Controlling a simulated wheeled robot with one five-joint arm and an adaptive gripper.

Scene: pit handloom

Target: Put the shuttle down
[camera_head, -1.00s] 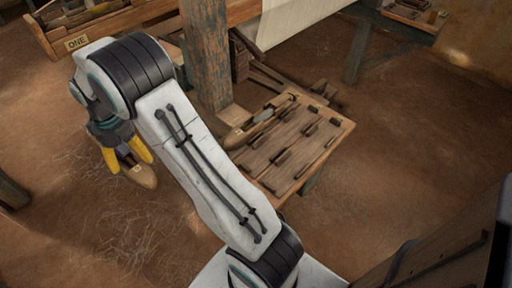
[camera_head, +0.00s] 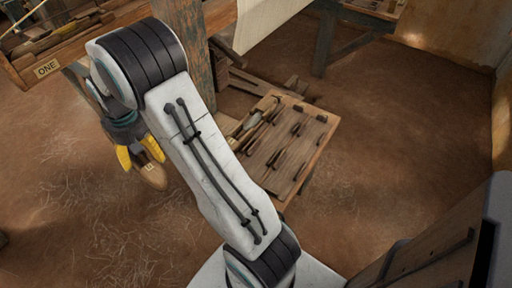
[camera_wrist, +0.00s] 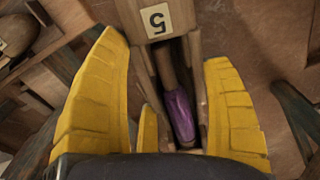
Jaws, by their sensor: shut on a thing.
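My gripper (camera_head: 138,158) hangs in the left of the head view, its yellow fingers shut on a wooden shuttle (camera_head: 153,177). The shuttle is in the air, its rounded end pointing down. In the wrist view the shuttle (camera_wrist: 141,72) sits between the yellow fingers. It carries a label with the numeral 5 and has a purple thread bobbin (camera_wrist: 179,113) in its slot. Its near end is hidden by my gripper. My arm covers the middle of the head view.
A low wooden table (camera_head: 322,140) with several dark pegs stands right of my arm; wooden pieces lie at its left edge. A blue-worn post (camera_head: 185,40) rises behind my arm. A wooden tray labelled ONE (camera_head: 95,33) is at upper left. The earth floor at left is open.

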